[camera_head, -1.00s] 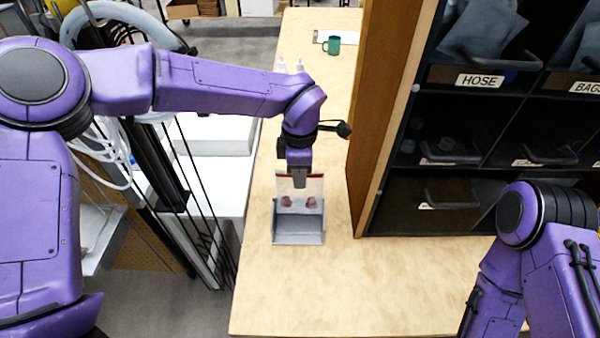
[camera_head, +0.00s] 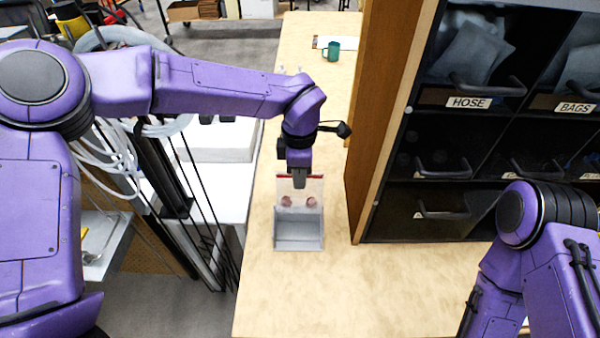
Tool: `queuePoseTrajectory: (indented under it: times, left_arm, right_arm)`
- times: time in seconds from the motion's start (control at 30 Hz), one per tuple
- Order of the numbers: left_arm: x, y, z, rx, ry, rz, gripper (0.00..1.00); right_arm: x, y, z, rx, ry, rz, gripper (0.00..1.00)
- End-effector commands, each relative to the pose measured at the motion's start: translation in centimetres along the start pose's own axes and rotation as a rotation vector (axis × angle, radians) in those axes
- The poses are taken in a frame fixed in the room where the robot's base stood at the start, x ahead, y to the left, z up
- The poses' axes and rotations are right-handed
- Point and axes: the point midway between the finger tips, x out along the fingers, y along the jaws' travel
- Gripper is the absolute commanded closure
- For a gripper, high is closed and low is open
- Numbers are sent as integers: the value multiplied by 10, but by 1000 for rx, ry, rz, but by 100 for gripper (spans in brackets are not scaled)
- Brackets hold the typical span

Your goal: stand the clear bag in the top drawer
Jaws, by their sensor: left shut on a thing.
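The clear bag (camera_head: 315,187) hangs upright from my left gripper (camera_head: 299,184), which is shut on its red-striped top edge. Pinkish items show in the bag's lower part. A grey open-topped drawer-like box (camera_head: 298,250) stands on the wooden table just below the bag. The bag's lower end is at the box's far side; I cannot tell whether it is inside or behind the rim. My right arm shows at the lower right, but its gripper is out of view.
A dark cabinet with handled bins, labelled HOSE (camera_head: 468,103) and BAGS (camera_head: 575,107), stands to the right behind a wooden side panel (camera_head: 378,110). A green mug (camera_head: 331,50) stands at the table's far end. The table front (camera_head: 340,300) is clear.

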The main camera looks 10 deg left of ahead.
Motion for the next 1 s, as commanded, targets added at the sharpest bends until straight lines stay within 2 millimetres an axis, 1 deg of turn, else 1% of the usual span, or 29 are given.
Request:
queuePoseTrajectory:
  times: [1.0]
  left_arm:
    - [-18, -94, 0, 2, -1, 0, 100]
  right_arm:
    - [-6, 1, -3, 0, 0, 0, 71]
